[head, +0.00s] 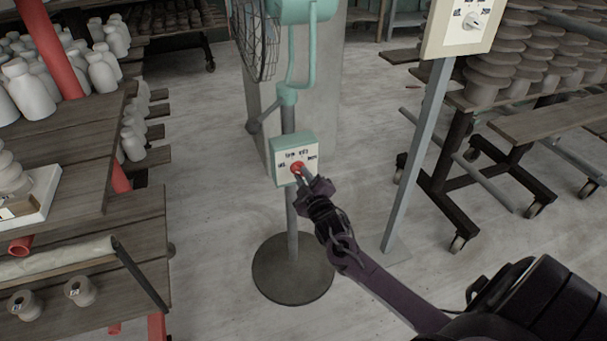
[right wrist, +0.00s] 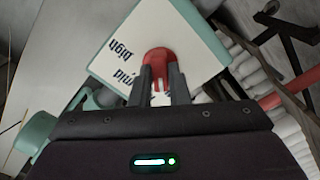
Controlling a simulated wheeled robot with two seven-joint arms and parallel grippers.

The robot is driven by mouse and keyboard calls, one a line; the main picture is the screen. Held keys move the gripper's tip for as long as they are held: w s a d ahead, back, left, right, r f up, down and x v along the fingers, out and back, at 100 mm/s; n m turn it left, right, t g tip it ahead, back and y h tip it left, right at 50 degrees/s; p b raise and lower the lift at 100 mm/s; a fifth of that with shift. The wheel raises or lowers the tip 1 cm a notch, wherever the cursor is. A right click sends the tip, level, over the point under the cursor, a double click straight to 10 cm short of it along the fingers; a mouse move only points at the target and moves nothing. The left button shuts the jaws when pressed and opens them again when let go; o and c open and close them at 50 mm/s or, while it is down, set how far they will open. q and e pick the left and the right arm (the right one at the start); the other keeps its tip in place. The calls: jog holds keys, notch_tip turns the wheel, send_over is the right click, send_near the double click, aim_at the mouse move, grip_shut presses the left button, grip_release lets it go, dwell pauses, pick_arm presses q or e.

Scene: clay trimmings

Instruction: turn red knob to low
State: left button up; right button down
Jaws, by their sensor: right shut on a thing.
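The red knob (head: 297,168) sits on the pale front panel of a green control box (head: 279,147) on the fan's pole. My right gripper (head: 303,175) reaches the knob from the lower right and is shut on it. In the right wrist view the red knob (right wrist: 159,57) lies between the two dark fingers of my right gripper (right wrist: 163,80). The words "mid" and "high" show on the panel (right wrist: 125,65) there; the fingers hide other markings. The knob's pointing direction cannot be told. My left gripper is not in view.
The fan stands on a round dark base (head: 292,285). A second panel with a pale knob (head: 471,21) is on a grey post (head: 420,150) at the right. Shelves of pottery (head: 135,210) stand left, and a wheeled rack (head: 440,175) stands right.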

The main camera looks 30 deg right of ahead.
jog(key=m+p, duration=0.1)
jog(key=m, duration=0.2)
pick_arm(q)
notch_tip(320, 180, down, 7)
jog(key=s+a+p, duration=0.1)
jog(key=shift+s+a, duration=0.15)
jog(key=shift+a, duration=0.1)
pick_arm(e)
jog(key=shift+f+m, duration=0.1)
jog(key=shift+m, duration=1.1)
jog(key=c, duration=1.4)
grip_release()
jog(key=shift+s, duration=0.1)
